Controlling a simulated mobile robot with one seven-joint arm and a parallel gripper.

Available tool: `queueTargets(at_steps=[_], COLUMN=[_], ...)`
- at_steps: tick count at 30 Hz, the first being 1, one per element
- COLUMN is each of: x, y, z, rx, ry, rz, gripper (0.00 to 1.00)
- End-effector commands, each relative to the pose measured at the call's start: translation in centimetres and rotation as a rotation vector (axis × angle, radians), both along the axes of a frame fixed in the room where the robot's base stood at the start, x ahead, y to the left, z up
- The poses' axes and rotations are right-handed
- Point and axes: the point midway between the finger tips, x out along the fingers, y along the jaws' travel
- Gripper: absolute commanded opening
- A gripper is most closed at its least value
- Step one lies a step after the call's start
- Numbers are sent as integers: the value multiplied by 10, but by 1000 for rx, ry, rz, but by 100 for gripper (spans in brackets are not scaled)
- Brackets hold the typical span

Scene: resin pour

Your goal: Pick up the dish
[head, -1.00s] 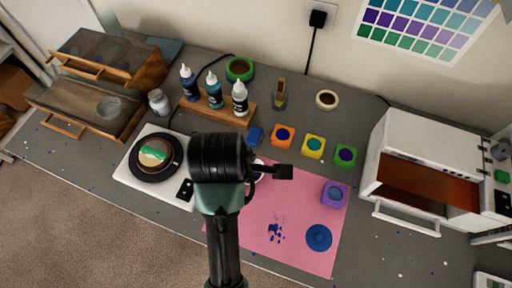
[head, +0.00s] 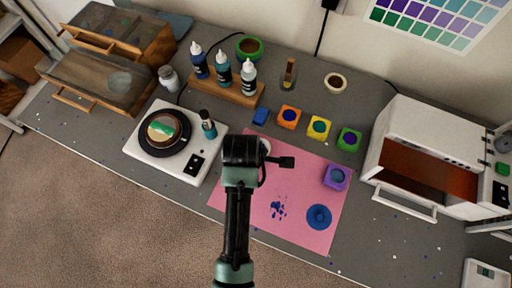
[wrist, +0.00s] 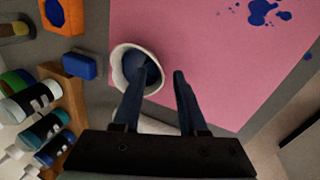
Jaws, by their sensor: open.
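A white round dish or cup (wrist: 119,62) with dark blue inside is at the edge of the pink mat in the wrist view. In the head view only part of its white rim (head: 265,146) shows beside my wrist. My gripper (wrist: 160,74) is open in the wrist view. One finger overlaps the dish's inside and near rim; the other finger is apart, right of it over the mat. I cannot tell whether the finger is inside or above the dish. In the head view, my wrist hides the fingers.
A white hot plate or turntable (head: 188,166) holds a black disc with a brown and green round piece; a teal bottle (head: 208,125) stands on its corner. A wooden rack (head: 236,95) holds bottles. Coloured moulds (head: 319,128) stand behind the pink mat (head: 297,226). A white oven (head: 425,150) is right.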

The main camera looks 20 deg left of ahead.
Motion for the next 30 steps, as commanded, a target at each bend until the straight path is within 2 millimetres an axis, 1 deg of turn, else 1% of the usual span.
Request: queueTargets(at_steps=[1, 4, 11, 12, 14, 18, 19, 30], x=[2, 3, 4, 4, 4, 4, 4, 4], y=[0, 0, 1, 1, 1, 1, 1, 0], z=[-5, -11, -12, -12, -12, -12, -12, -12], rx=[0, 0, 1, 1, 1, 1, 1, 0], ry=[1, 0, -2, -2, -2, -2, -2, 0], rz=[0, 0, -1, -1, -1, -1, -1, -1], gripper=[42, 42, 42, 38, 28, 2, 0, 0])
